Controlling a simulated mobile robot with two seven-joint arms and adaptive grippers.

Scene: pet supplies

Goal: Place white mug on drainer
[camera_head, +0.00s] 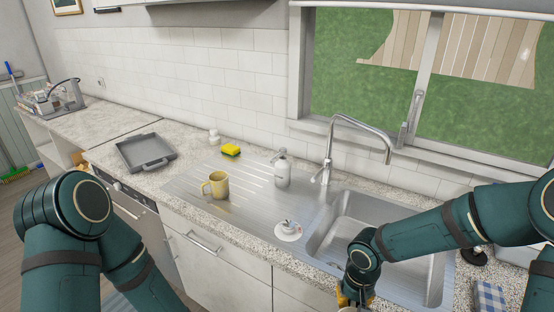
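No clearly white mug shows. My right arm reaches in from the right across the sink. My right gripper (354,299) is at the bottom edge, by the sink's front left corner, mostly cut off. A small yellow patch and a white bit show there; I cannot tell if it holds anything. My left arm shows at the lower left, but its gripper is out of view.
The sink (350,205) has a tall faucet (327,160). A grey tray (146,153) lies left. A cloth (489,297) is right.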

